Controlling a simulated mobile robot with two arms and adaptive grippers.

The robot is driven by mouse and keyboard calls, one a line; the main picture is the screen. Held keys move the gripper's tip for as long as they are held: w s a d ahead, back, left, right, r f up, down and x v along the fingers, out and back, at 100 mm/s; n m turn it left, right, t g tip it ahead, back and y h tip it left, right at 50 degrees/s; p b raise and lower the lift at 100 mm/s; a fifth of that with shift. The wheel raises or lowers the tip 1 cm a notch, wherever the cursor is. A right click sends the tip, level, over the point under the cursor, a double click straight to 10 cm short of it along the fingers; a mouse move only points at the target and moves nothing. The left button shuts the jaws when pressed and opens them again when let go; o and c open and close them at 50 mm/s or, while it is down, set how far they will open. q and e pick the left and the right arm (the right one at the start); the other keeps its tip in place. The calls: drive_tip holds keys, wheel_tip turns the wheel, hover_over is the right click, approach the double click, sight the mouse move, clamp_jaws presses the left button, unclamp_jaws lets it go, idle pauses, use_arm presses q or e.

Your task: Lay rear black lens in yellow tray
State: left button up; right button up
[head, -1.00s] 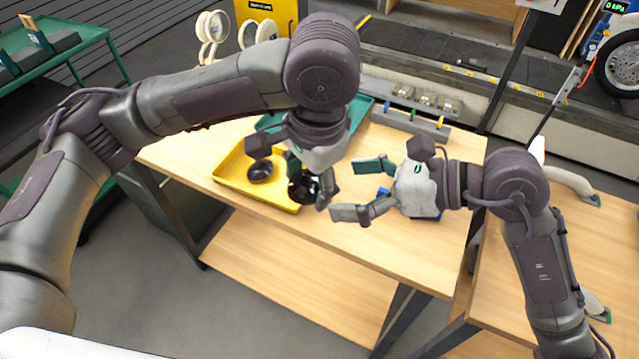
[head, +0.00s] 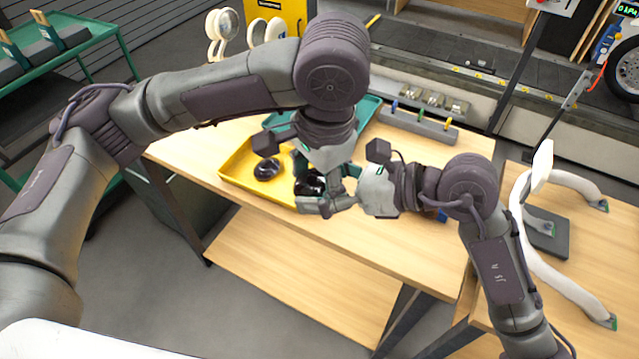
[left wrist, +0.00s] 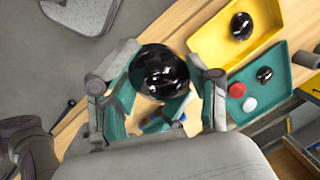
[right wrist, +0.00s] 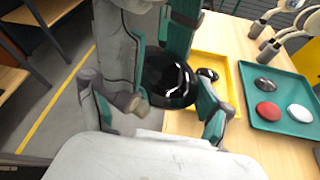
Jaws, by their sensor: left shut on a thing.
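A glossy black lens (head: 309,184) is held in my left gripper (head: 314,178), above the table at the yellow tray's right end. It shows between the left fingers in the left wrist view (left wrist: 160,72). My right gripper (head: 334,192) has its fingers spread on either side of this same lens, seen in the right wrist view (right wrist: 168,82); I cannot tell whether they touch it. The yellow tray (head: 248,188) lies left of the grippers. Another black lens (head: 267,170) lies in it, also seen in the left wrist view (left wrist: 242,26).
A teal tray (right wrist: 268,121) behind the yellow one holds a black lens (right wrist: 264,84), a red disc (right wrist: 267,110) and a white disc (right wrist: 299,113). A grey rack (head: 420,124) with coloured pegs stands at the table's back right. The table front is clear.

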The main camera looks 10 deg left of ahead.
drive_tip(key=shift+s+a, duration=0.1)
drive_tip(key=shift+c, duration=1.2)
use_arm(q)
drive_tip(key=o, duration=1.2)
drive_tip(key=shift+d, duration=0.1)
drive_tip(key=shift+c, duration=0.2)
use_arm(e)
drive_tip(key=shift+c, duration=0.6)
use_arm(q)
drive_tip(key=shift+r, duration=0.1)
